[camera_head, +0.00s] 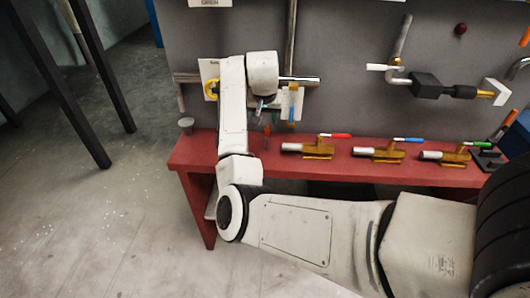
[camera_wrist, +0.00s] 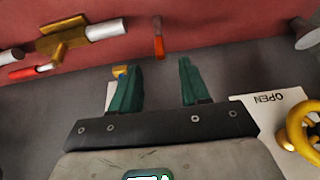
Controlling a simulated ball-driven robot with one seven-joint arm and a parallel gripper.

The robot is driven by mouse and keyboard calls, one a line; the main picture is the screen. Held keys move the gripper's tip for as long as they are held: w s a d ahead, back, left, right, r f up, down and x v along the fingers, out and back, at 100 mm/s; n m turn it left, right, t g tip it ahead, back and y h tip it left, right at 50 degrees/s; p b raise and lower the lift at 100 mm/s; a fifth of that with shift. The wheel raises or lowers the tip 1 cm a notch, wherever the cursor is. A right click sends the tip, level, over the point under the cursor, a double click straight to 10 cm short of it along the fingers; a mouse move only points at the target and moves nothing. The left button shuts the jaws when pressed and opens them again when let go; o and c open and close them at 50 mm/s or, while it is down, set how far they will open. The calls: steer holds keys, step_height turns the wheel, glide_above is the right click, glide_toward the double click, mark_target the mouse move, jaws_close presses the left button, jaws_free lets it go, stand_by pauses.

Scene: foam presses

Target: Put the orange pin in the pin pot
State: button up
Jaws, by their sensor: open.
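The orange pin (camera_wrist: 158,46) shows in the wrist view as a small orange piece with a thin dark end, against the red bench. It appears beyond the fingertips, in line with the gap between them. In the head view the pin (camera_head: 267,131) is a tiny mark near the bench's back edge. My gripper (camera_wrist: 160,66) has two green fingers, open and empty. In the head view my arm partly hides the gripper (camera_head: 259,108) in front of the grey panel. The pin pot (camera_head: 186,125) is a small grey cup at the bench's left end; it also shows at the wrist view's right edge (camera_wrist: 308,36).
The red bench (camera_head: 340,173) carries several brass valves, including a red-handled one (camera_head: 318,148) right of the pin. Open floor lies left of the bench.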

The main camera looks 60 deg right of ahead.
mark_target(267, 129)
steer(key=x, duration=0.4)
steer(key=shift+s+d+f, duration=0.1)
steer(key=shift+s+f, duration=0.05)
steer(key=shift+f, duration=0.25)
steer(key=shift+d+x, duration=0.15)
steer(key=shift+x, duration=1.35)
steer(key=shift+d+x, duration=0.15)
steer(key=shift+x, duration=1.4)
steer(key=shift+r, duration=0.15)
steer(key=shift+c, duration=0.4)
jaws_close()
